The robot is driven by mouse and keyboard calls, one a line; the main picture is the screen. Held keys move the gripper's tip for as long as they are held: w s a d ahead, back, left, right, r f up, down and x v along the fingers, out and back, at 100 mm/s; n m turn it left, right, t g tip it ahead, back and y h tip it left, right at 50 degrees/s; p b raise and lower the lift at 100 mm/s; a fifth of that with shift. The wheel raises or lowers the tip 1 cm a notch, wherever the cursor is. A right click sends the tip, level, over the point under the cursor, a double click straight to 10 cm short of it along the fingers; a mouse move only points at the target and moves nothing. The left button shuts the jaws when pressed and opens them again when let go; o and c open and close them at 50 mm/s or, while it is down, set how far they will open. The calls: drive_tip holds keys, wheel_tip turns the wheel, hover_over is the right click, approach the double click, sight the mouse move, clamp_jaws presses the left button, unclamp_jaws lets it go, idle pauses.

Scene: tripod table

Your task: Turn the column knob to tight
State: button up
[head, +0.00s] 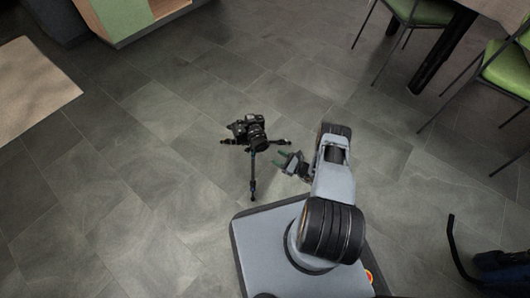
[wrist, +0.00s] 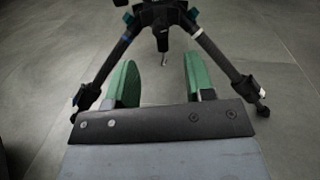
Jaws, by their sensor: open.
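A black tripod (head: 253,184) stands on the floor with its legs spread and a black camera (head: 249,130) on top. In the wrist view the tripod's legs (wrist: 215,52) spread to both sides, and its centre column (wrist: 162,38) hangs between them with a small hook below. I cannot make out the column knob in either view. My gripper (head: 279,158) is just right of the tripod, its green fingers pointing toward it. In the wrist view my gripper (wrist: 162,76) is open and empty, with the column's lower end beyond the gap, apart from the fingers.
Grey tiled floor (head: 150,180) is clear around the tripod, mostly to the left. Green chairs (head: 505,70) and a table leg (head: 440,50) stand at upper right. A dark blue bag-like object (head: 500,265) lies at lower right. A beige rug (head: 32,88) is at far left.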

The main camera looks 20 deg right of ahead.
drive_tip(key=b+x, duration=0.1)
drive_tip(key=x, duration=0.6)
drive_tip(key=shift+w+a+b, duration=0.15)
drive_tip(key=shift+w+b, duration=0.1)
drive_tip(key=shift+b, duration=0.15)
clamp_jaws()
